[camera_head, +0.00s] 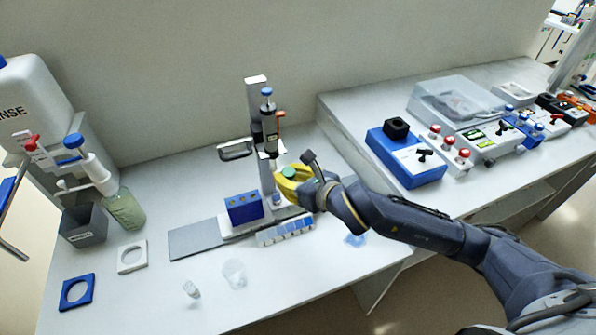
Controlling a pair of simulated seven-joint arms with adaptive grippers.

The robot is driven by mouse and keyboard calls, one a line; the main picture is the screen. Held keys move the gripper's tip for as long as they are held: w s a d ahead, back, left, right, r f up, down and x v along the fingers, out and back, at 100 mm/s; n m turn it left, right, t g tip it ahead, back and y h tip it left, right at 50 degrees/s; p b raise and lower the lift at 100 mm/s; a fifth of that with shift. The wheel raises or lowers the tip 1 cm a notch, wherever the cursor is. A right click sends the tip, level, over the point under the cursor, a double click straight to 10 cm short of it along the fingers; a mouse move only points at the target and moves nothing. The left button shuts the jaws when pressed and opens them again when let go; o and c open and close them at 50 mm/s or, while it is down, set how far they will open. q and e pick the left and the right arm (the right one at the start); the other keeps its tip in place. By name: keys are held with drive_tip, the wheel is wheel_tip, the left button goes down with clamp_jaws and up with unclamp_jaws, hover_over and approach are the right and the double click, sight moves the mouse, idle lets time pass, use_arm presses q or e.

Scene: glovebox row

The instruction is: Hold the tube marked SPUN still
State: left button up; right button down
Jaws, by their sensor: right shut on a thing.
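My right gripper (285,184), with yellow fingers, reaches in from the right to the front of the upright stand (255,105). It is shut on a small tube, mostly hidden by the fingers; a pale, blue-tinged piece (277,198) shows just below them. I cannot read any SPUN mark on it. A blue rack (243,208) with several holes stands just left of the gripper. My left gripper is not in view.
A blue-topped dispenser (267,110) hangs on the stand above the gripper. A pale tray with blue parts (286,230) lies in front. A clear cup (234,273) and small clear vial (192,289) stand nearer. A blue device (405,160) sits on the right bench.

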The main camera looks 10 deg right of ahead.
drive_tip(key=shift+s+a+f+n+g+y, duration=0.1)
drive_tip(key=shift+a+f+n+g+y, duration=0.3)
drive_tip(key=shift+a, duration=0.35)
drive_tip(key=shift+a+f+n+g+y, duration=0.1)
drive_tip(key=shift+a+n+g+y, duration=0.1)
drive_tip(key=shift+a+n+y, duration=0.45)
drive_tip(key=shift+s+a+f+n+g+y, duration=0.1)
drive_tip(key=shift+a+f+n+g+y, duration=0.2)
drive_tip(key=shift+a, duration=0.6)
